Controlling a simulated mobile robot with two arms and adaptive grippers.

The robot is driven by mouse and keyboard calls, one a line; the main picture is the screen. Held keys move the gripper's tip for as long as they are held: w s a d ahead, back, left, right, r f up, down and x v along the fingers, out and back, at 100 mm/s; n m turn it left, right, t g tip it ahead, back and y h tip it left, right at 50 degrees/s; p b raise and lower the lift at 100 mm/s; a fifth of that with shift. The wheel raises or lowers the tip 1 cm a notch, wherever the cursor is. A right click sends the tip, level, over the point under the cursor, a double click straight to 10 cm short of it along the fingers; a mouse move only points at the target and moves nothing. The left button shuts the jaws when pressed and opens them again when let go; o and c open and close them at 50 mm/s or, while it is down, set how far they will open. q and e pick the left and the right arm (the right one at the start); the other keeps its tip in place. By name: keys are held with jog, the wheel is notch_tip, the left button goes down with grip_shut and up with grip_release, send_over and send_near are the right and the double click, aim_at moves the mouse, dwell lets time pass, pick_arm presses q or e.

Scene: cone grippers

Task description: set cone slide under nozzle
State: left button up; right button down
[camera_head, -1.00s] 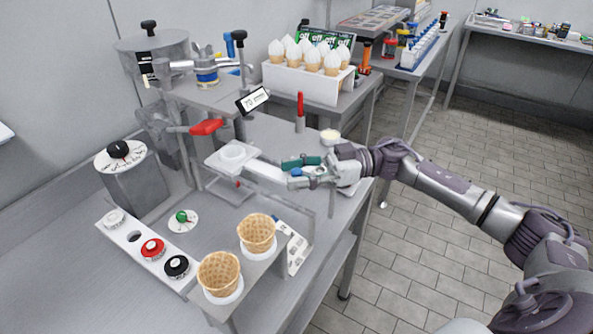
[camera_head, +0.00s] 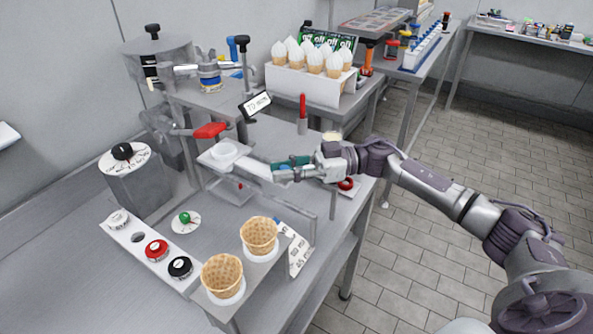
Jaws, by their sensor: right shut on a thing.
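The cone slide (camera_head: 252,167) is a pale bar with a white ring holder (camera_head: 224,150) at its left end. The holder looks empty. My right gripper (camera_head: 283,171) is shut on the slide's right end, with teal parts around it; the fingers partly hide that end. The ring holder is close to the red lever (camera_head: 210,131) of the machine, below and right of it in the picture. I cannot make out the nozzle clearly, nor whether the ring is directly under it. My left gripper is not in view.
Two waffle cones (camera_head: 259,235) stand in a holder at the front. A panel with red and black knobs (camera_head: 168,256) is left of them. A white rack of filled cones (camera_head: 315,86) stands behind. A red upright handle (camera_head: 303,113) rises behind my right gripper.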

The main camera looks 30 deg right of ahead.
jog(key=shift+w, duration=0.3)
jog(key=shift+s, duration=0.1)
jog(key=c, duration=1.5)
grip_release()
jog(key=shift+r, duration=0.1)
jog(key=o, duration=0.5)
jog(key=shift+w+a, duration=0.2)
jog(key=shift+s, duration=0.1)
jog(key=shift+d, duration=0.25)
jog(key=v, duration=1.1)
jog(key=shift+d, duration=0.35)
